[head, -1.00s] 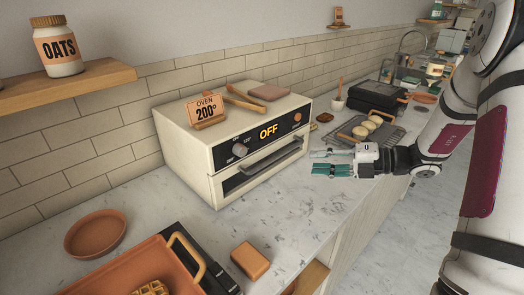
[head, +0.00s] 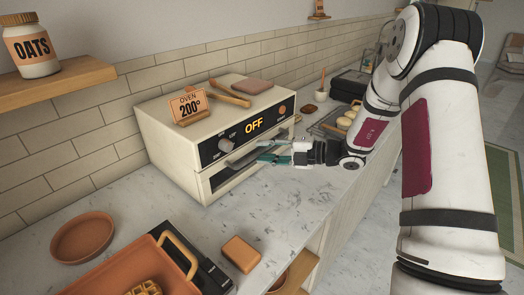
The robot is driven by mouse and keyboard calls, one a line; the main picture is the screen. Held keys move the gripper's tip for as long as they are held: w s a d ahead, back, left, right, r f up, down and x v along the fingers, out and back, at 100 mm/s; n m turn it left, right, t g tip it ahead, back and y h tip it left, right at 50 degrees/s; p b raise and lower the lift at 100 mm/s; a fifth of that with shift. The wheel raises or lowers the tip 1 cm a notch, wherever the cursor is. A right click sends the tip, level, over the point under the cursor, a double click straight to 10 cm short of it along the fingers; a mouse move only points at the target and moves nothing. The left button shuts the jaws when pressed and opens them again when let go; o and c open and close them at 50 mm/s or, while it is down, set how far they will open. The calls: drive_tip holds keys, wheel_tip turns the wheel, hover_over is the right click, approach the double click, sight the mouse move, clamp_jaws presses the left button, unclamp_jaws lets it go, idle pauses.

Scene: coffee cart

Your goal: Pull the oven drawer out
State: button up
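The oven (head: 190,160) is a cream box on the counter with a black front panel reading OFF. Its drawer handle, a dark bar (head: 245,160), runs across the front below the panel; the drawer looks shut. My gripper (head: 268,153) is at the right part of the oven front, with its teal-tipped fingers pointing left at the handle. The fingers look apart, one above the other. They overlap the right part of the handle in the head view, and I cannot tell whether they touch it.
An orange tray (head: 105,283), a terracotta plate (head: 82,238) and an orange block (head: 241,253) are on the counter (head: 290,205). Counter space before the oven is clear.

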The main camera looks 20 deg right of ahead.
drive_tip(key=shift+x, duration=0.8)
drive_tip(key=shift+c, duration=0.5)
clamp_jaws()
drive_tip(key=s+d+p, duration=0.2)
drive_tip(key=s+d, duration=0.3)
drive_tip(key=s, duration=0.3)
drive_tip(key=s+d+p, duration=0.3)
drive_tip(key=s+d, duration=0.3)
drive_tip(key=s, duration=0.2)
drive_tip(key=shift+s, duration=0.4)
drive_tip(key=shift+d, duration=0.1)
drive_tip(key=shift+o, duration=0.5)
unclamp_jaws()
